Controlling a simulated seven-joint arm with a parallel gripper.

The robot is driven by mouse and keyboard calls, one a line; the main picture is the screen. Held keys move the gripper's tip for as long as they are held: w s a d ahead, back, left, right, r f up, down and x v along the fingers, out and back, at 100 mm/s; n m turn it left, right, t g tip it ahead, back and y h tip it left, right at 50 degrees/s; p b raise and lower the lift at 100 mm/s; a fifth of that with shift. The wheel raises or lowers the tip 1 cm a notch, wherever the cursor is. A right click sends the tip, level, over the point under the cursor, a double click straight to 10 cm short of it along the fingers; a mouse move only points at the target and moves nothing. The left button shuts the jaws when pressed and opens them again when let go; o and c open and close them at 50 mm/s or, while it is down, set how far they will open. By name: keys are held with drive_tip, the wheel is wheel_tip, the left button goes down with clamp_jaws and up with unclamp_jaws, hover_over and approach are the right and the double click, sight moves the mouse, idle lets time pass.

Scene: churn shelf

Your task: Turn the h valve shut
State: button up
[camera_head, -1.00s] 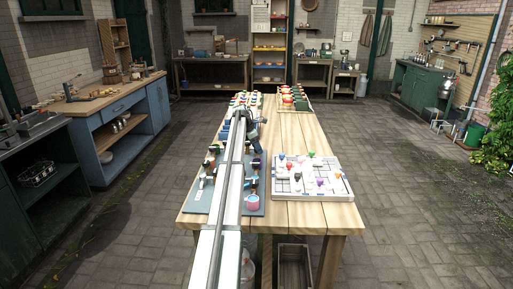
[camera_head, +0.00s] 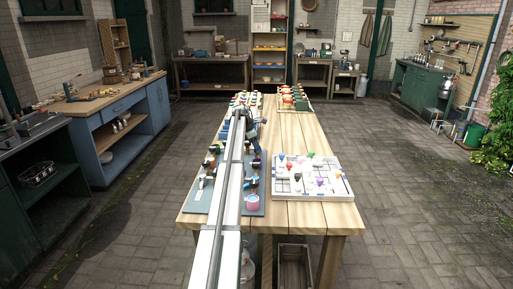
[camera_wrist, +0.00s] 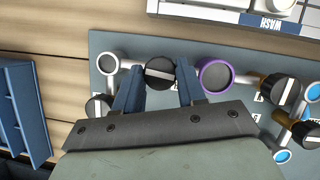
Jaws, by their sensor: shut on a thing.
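A grey-blue valve board (camera_head: 256,211) lies on the wooden table, partly hidden behind my arm in the head view; it also shows in the wrist view (camera_wrist: 118,44). In the wrist view, a black round valve knob (camera_wrist: 160,76) with a white bar across its top sits between my gripper's (camera_wrist: 160,67) two blue fingers. The fingers are shut on this knob, one on each side. The white bar lies roughly crosswise in the picture, slightly tilted. I cannot read a letter beside this knob. In the head view, my arm hides the fingertips.
In the wrist view, a purple-ringed pipe end (camera_wrist: 215,75) stands close right of the right finger. Black and ochre knobs (camera_wrist: 280,90) stand farther right. A white tray (camera_head: 312,190) with coloured pieces lies right of the board. Bare tabletop (camera_head: 300,140) lies behind that tray.

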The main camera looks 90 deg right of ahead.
drive_tip(key=m+y, duration=0.1)
drive_tip(key=m, duration=0.3)
drive_tip(key=m+y, duration=0.1)
drive_tip(key=m, duration=0.2)
drive_tip(key=shift+d+y, duration=0.3)
drive_tip(key=m+y, duration=0.1)
drive_tip(key=m, duration=0.2)
drive_tip(key=m+t+y, duration=0.1)
drive_tip(key=m, duration=0.2)
drive_tip(key=shift+s, duration=0.1)
drive_tip(key=shift+m+t, duration=0.3)
drive_tip(key=shift+m, duration=0.1)
drive_tip(key=o, duration=1)
drive_tip(key=shift+o, duration=0.2)
